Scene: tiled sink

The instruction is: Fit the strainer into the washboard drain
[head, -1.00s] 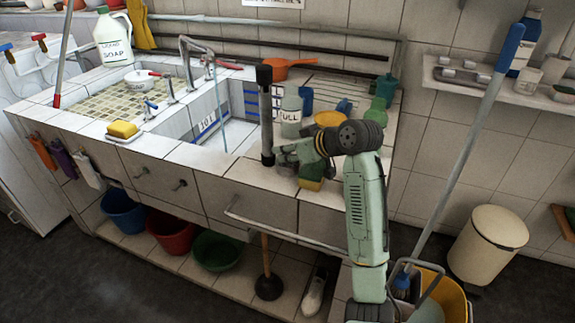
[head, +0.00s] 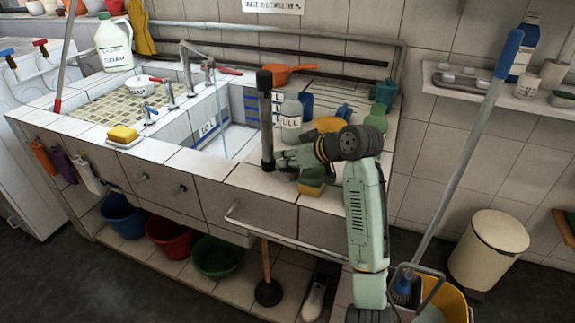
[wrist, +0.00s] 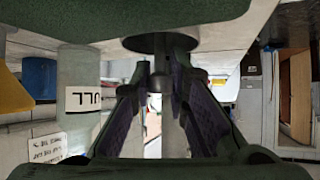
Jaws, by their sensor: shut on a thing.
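My gripper (head: 284,161) is over the counter at the front right of the sink, just right of an upright dark cylinder. A ridged washboard area (head: 333,95) lies at the back right of the counter. I cannot see its drain opening in either view.
A bottle marked FULL (head: 290,120), an orange bowl (head: 330,123) and a yellow-green sponge (head: 311,188) crowd my gripper. The dark upright cylinder (head: 266,120) stands to its left. Water runs into the deep basin (head: 228,138). A long-handled mop (head: 470,150) leans at right.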

